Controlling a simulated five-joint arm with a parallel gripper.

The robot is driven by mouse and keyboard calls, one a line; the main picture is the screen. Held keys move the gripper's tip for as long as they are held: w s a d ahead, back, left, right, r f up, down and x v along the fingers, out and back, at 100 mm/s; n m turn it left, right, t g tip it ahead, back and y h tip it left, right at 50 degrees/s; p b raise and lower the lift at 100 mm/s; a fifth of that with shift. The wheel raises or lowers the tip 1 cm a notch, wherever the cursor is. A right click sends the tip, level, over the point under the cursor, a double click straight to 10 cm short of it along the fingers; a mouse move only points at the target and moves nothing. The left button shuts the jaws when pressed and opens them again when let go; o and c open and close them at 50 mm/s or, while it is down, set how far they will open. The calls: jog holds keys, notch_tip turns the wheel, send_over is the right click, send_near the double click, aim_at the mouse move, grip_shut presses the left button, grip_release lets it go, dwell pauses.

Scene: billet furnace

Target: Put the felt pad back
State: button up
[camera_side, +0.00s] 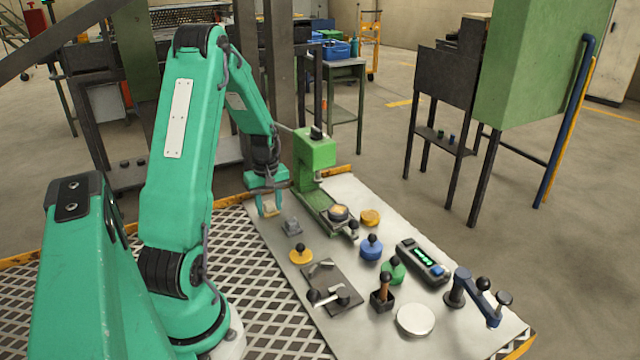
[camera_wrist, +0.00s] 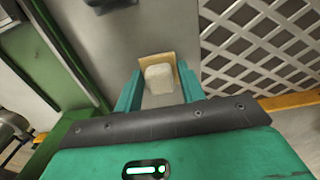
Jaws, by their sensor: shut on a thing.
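My gripper (camera_side: 269,208) is low over the far left part of the pale work board, left of the green press. Its fingers are closed on a small whitish pad, which looks like the felt pad (camera_wrist: 159,78), seen between the fingertips in the wrist view. A tan edge (camera_wrist: 156,58) shows around the pad's far and right sides; I cannot tell whether it is a tray or part of the held thing. In the side view only a small tan patch (camera_side: 271,211) shows at the fingertips. I cannot tell whether it touches the board.
The green press (camera_side: 316,155) stands close to the right. A grey block (camera_side: 292,226) lies just in front. Yellow (camera_side: 301,255), blue (camera_side: 371,247) and green (camera_side: 393,270) knobbed pieces, a dark plate (camera_side: 335,287) and a display box (camera_side: 422,262) occupy the nearer board (camera_side: 365,320).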

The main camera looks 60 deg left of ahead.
aim_at(270, 203)
jog(key=shift+f, duration=0.15)
jog(key=o, duration=0.9)
notch_tip(270, 203, up, 12)
jog(key=shift+r, duration=0.2)
jog(key=shift+w, duration=0.1)
dwell(0.5)
